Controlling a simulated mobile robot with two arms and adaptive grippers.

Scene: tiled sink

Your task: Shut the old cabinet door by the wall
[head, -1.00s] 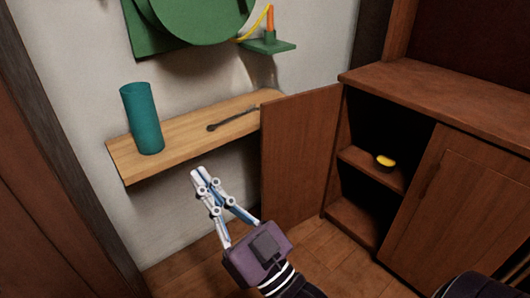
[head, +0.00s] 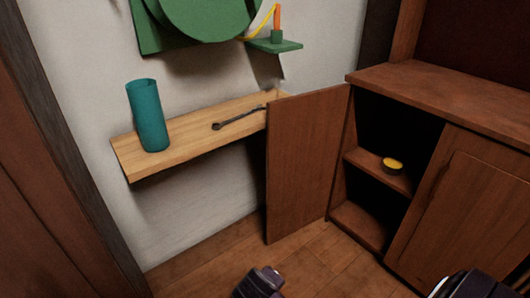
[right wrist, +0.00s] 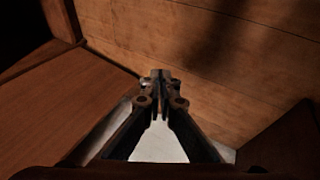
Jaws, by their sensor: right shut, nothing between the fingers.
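The open cabinet door (head: 305,165) is a brown wooden panel in the head view, standing out from the left side of the cabinet (head: 430,88) towards the wall shelf. Its opening shows dark inner shelves, with a small yellow-topped round object (head: 392,166) on one. My left gripper's fingers are out of the head view; only a dark part of my arm shows at the bottom edge. My right gripper (right wrist: 160,77) is shut and empty in the right wrist view, in front of wooden boards. A brown panel lies left of it; I cannot tell which panel it is.
A wooden wall shelf (head: 185,142) behind the door's left edge holds a teal cylinder (head: 147,115) and a dark wrench-like tool (head: 237,118). A second cabinet door (head: 455,205) at the right is closed.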

